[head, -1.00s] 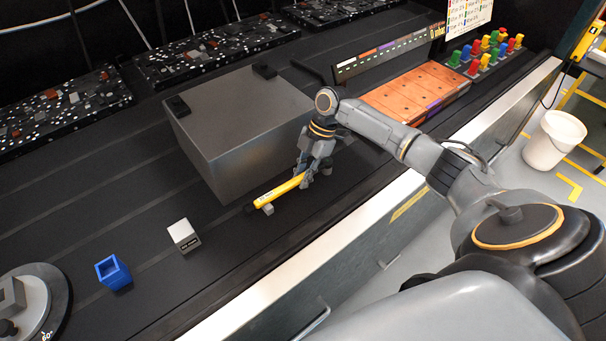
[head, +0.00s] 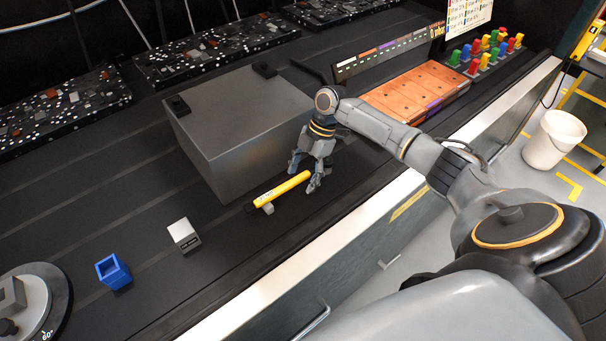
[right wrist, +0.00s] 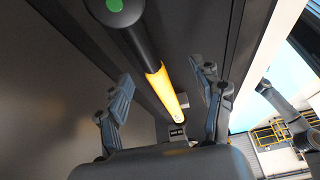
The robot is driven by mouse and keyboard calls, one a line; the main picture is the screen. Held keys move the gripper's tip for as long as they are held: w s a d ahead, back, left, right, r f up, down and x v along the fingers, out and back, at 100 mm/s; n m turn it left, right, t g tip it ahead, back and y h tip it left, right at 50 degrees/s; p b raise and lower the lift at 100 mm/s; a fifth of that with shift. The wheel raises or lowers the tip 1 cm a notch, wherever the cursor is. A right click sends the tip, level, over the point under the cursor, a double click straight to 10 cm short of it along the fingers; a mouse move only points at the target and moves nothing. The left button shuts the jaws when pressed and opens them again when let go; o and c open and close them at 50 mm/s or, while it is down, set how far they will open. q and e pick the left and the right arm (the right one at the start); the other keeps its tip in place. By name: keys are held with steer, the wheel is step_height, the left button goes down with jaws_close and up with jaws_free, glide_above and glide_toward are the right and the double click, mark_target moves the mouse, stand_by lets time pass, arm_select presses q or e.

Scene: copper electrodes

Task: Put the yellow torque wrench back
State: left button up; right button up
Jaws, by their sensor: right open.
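In the right wrist view the wrench (right wrist: 162,88) runs between the two spread fingers, with a black section and a round black end with a green dot nearer the top. My right gripper (head: 304,184) is open around the wrench's upper-right part, with a finger on either side and gaps to both. The fingers (right wrist: 166,104) do not touch it. My left gripper is not in view.
The large grey box (head: 240,125) stands close behind the wrench. A white block (head: 183,232) and a blue open holder (head: 112,271) stand to the left. An orange-brown panel (head: 418,92) lies to the right. The bench's front edge is close.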

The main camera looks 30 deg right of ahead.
steer(key=shift+r, duration=0.1)
steer(key=shift+p+v, duration=1.95)
steer(key=shift+v, duration=1)
steer(key=v, duration=1.2)
